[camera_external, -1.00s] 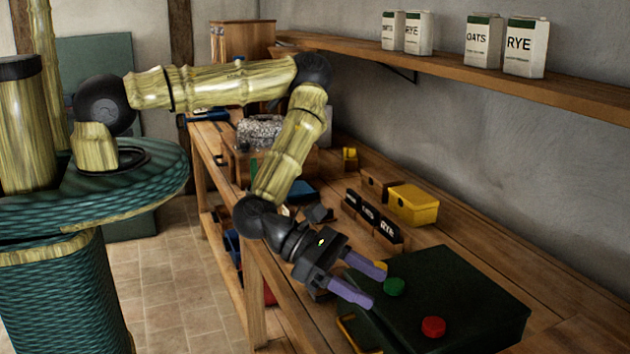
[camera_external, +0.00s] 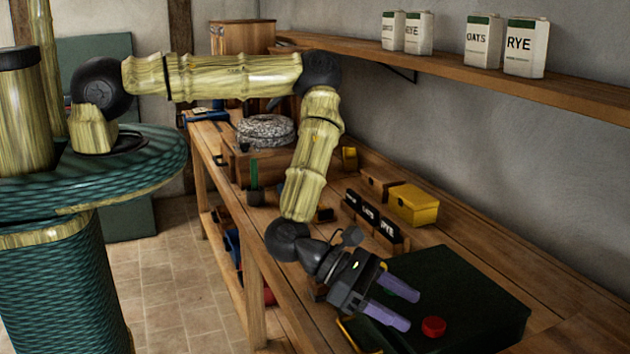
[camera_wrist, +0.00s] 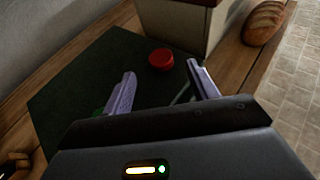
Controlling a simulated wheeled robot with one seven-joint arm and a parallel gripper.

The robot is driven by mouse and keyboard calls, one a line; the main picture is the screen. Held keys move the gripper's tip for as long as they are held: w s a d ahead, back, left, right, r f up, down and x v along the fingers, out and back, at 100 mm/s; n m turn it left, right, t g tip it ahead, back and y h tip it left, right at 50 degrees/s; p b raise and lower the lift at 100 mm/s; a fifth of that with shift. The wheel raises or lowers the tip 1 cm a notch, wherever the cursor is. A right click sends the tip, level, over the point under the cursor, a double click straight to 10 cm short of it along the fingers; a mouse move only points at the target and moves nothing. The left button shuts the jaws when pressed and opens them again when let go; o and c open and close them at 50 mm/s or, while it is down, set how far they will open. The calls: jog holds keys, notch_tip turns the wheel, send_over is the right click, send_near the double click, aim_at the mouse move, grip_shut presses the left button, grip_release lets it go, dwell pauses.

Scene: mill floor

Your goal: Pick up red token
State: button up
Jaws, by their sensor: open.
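The red token (camera_external: 433,326) is a small round disc lying on the dark green board (camera_external: 480,290) at the front right of the bench. It also shows in the wrist view (camera_wrist: 161,60), beyond the fingertips and roughly between their lines. My gripper (camera_external: 408,308) has two purple fingers spread apart with nothing between them. It is just to the left of the token and apart from it in the outside view.
A pale box-like thing (camera_wrist: 172,22) stands past the board's far edge in the wrist view, with a bread loaf (camera_wrist: 263,22) to its right. A yellow box (camera_external: 414,204) and labelled dark blocks (camera_external: 372,215) stand behind my gripper. The board around the red token is clear.

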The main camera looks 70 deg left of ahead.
aim_at(425, 321)
jog(key=shift+p+x, duration=0.8)
jog(key=shift+x, duration=1)
jog(key=shift+s+f, duration=0.1)
jog(key=c, duration=1.1)
